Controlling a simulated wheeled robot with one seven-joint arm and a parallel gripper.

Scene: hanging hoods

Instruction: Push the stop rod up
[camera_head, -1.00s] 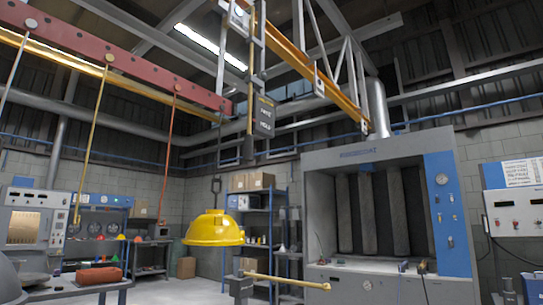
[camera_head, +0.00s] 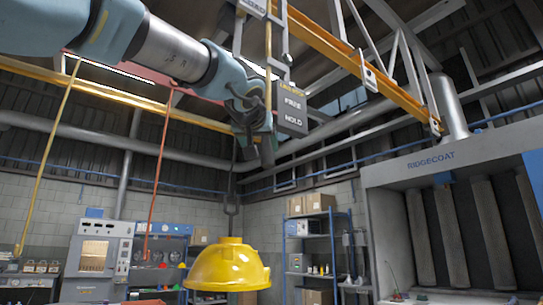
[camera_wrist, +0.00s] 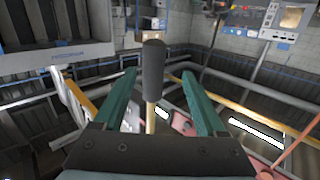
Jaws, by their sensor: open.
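Contact with the grip cannot be told.
A yellow hood (camera_head: 230,268) hangs on a hook below my gripper. An orange beam (camera_head: 350,58) and steel frame run overhead to the right. A grey booth (camera_head: 450,220) stands right, shelves (camera_head: 318,245) behind. Yellow and red cords hang left.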

